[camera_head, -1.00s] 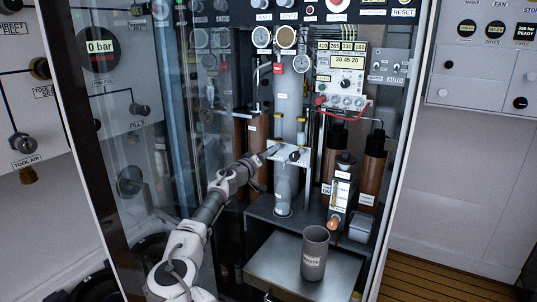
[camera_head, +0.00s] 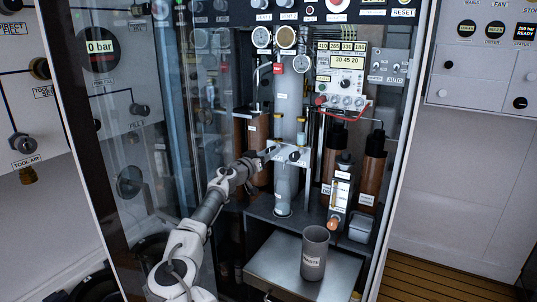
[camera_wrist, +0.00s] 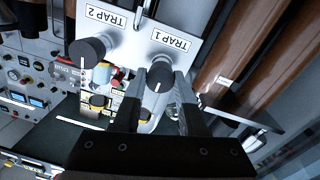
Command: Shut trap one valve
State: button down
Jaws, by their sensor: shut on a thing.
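The trap one valve is a dark round knob (camera_wrist: 158,74) under the TRAP 1 label (camera_wrist: 171,41) on a white plate. A white mark on its face points roughly downward in the wrist view. My gripper (camera_wrist: 160,82) has its two dark fingers on either side of this knob and is shut on it. In the head view, my gripper (camera_head: 266,154) reaches the white plate (camera_head: 290,152) from the left, and the fingers are too small to make out there. The similar TRAP 2 knob (camera_wrist: 87,51) is to the left, clear of the fingers.
A grey column (camera_head: 288,100) stands behind the plate. A grey waste cup (camera_head: 314,255) stands on the metal shelf (camera_head: 275,262) below. Brown cylinders (camera_head: 370,172) and a flow meter (camera_head: 340,190) stand to the right. A glass door edge (camera_head: 85,150) lies left of my arm.

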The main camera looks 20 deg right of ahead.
jog(key=shift+c, duration=2.4)
grip_release()
jog(key=r, duration=0.1)
jog(key=r+p, duration=0.1)
jog(key=r, duration=0.1)
jog(key=r+p, duration=0.1)
jog(key=shift+s+d+r, duration=0.2)
jog(key=shift+d+r, duration=0.05)
jog(key=shift+r, duration=0.15)
jog(key=s+d+r+p, duration=0.3)
jog(key=s+d+r, duration=0.3)
jog(key=s+d, duration=0.1)
jog(key=shift+s+d, duration=0.3)
jog(key=shift+s, duration=0.2)
jog(key=shift+a, duration=0.1)
